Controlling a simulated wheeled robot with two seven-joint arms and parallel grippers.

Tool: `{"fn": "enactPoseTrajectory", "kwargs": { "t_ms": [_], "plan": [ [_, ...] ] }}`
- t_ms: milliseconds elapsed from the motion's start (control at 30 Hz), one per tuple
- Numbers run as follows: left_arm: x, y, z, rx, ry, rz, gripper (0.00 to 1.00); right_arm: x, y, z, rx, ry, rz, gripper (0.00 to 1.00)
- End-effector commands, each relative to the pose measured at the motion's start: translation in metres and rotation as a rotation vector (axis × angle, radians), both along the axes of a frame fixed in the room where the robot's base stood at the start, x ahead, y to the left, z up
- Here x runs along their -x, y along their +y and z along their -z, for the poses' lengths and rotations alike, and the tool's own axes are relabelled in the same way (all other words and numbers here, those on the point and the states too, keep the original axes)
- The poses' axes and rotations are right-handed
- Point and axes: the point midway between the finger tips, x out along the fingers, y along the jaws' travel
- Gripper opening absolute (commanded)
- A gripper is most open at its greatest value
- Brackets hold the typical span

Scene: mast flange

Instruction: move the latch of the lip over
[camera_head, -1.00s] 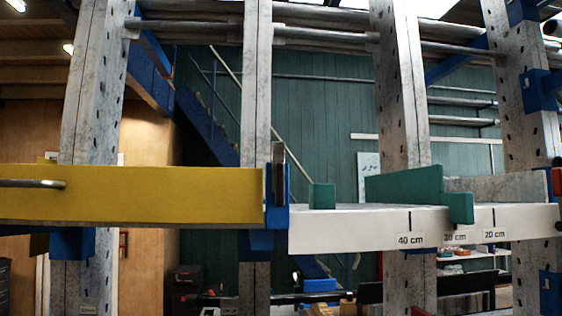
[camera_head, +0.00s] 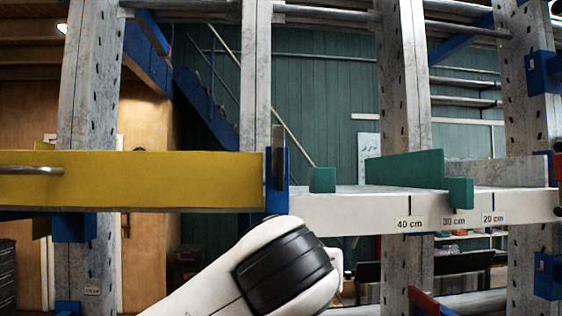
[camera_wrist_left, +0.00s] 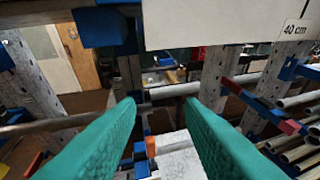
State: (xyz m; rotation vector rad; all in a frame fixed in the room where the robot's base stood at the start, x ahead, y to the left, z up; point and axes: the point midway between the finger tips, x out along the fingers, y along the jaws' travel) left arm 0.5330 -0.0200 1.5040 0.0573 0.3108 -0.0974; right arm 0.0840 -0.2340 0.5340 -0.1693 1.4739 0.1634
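The yellow lip (camera_head: 140,181) is a long board across the left of the head view, with a metal rod handle (camera_head: 32,170) at its left. At its right end a narrow upright grey plate (camera_head: 278,157), which looks like the latch, stands against a blue bracket (camera_head: 276,198). My left gripper (camera_wrist_left: 160,108) shows green fingers in the left wrist view, spread apart with nothing between them. It is below the white beam. In the head view my white left arm covers the area under the bracket and hides its gripper. My right gripper is not in view.
The white beam (camera_head: 345,214) runs right from the bracket, with distance labels and a green stepped block (camera_head: 420,170). A small green block (camera_head: 322,180) sits near its left end. Perforated grey posts (camera_head: 90,100) stand behind. The left wrist view shows racked pipes (camera_wrist_left: 300,125) at right.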

Motion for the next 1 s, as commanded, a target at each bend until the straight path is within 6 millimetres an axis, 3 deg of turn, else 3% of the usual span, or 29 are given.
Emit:
{"fn": "enactPoseTrajectory", "kwargs": {
  "t_ms": [33,100,200,300,433,567,1000],
  "plan": [
    [0.013,-0.001,-0.033,-0.005,-0.063,-0.032,0.35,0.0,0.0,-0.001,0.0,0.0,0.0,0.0],
    [0.028,-0.001,-0.066,-0.001,-0.128,-0.078,0.35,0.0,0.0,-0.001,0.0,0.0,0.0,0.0],
    [0.05,0.0,-0.105,0.011,-0.209,-0.137,0.35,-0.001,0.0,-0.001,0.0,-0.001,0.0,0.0],
    [0.067,0.002,-0.132,0.023,-0.268,-0.183,0.35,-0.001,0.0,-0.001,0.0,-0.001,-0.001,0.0],
    [0.079,0.004,-0.148,0.035,-0.307,-0.212,0.35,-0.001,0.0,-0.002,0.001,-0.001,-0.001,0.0],
    [0.074,0.006,-0.154,0.038,-0.313,-0.222,0.35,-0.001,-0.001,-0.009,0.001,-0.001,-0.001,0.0],
    [-0.007,0.016,-0.158,0.037,-0.31,-0.221,0.35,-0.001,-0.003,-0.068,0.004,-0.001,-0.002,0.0]
  ]
}}
